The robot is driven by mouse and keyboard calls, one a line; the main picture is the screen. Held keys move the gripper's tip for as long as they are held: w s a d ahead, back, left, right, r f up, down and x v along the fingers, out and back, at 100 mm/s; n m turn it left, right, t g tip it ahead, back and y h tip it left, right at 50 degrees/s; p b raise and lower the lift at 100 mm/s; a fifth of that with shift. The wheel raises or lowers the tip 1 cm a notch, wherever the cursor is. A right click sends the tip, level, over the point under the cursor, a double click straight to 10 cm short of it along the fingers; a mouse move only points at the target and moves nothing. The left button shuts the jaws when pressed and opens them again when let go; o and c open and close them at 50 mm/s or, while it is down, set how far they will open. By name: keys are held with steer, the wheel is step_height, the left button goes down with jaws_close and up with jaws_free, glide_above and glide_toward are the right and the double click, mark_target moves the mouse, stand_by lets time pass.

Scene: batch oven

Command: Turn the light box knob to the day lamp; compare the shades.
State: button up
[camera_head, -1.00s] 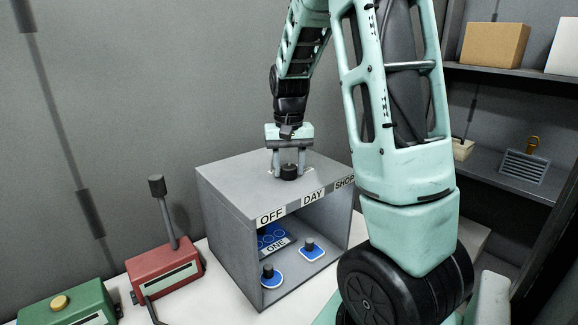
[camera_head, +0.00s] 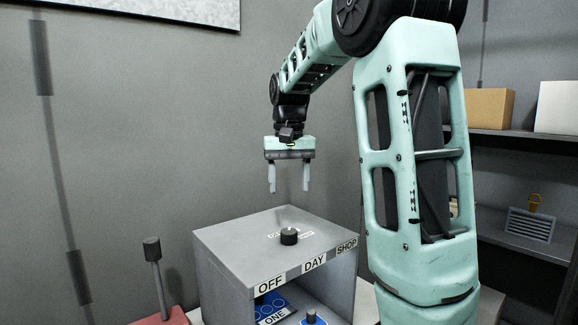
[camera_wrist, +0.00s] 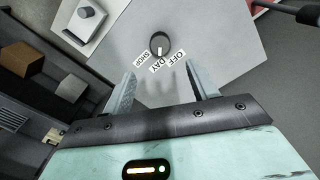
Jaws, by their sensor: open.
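The grey light box (camera_head: 222,252) stands below my gripper, with OFF, DAY and SHOP on its front edge. Its black knob (camera_head: 289,236) sits on top. In the wrist view, the knob (camera_wrist: 159,42) has a white mark that appears to face the DAY label. My gripper (camera_head: 289,188) is open and empty above the knob, clear of it. Inside the box are a blue card (camera_head: 272,302) marked ONE and a blue piece with a dark knob (camera_head: 311,318), cut off by the picture's lower edge.
A red box (camera_head: 163,317) with an upright lever (camera_head: 158,275) stands left of the light box. Shelves at right hold a cardboard box (camera_head: 490,108) and a white box (camera_head: 556,107). The space around my gripper is free.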

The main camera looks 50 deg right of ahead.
step_height(320, 180, up, 5)
steer(key=shift+r, duration=0.1)
stand_by(0.7)
steer(key=a+f+n+b, duration=0.1)
steer(key=a+f+n, duration=0.45)
steer(key=a, duration=0.75)
steer(key=a+f+n+b, duration=0.25)
steer(key=a+f, duration=0.65)
steer(key=a, duration=0.5)
steer(key=s+a+f+n, duration=0.4)
steer(key=s+a+f, duration=0.2)
steer(key=s, duration=0.2)
steer(key=s+a+f+n+b, duration=0.1)
steer(key=s+a+f+n, duration=0.3)
steer(key=s, duration=0.5)
steer(key=a+f, duration=0.2)
steer(key=a, duration=0.1)
steer(key=shift+a+f+n+y, duration=0.25)
steer(key=shift+n+y, duration=0.05)
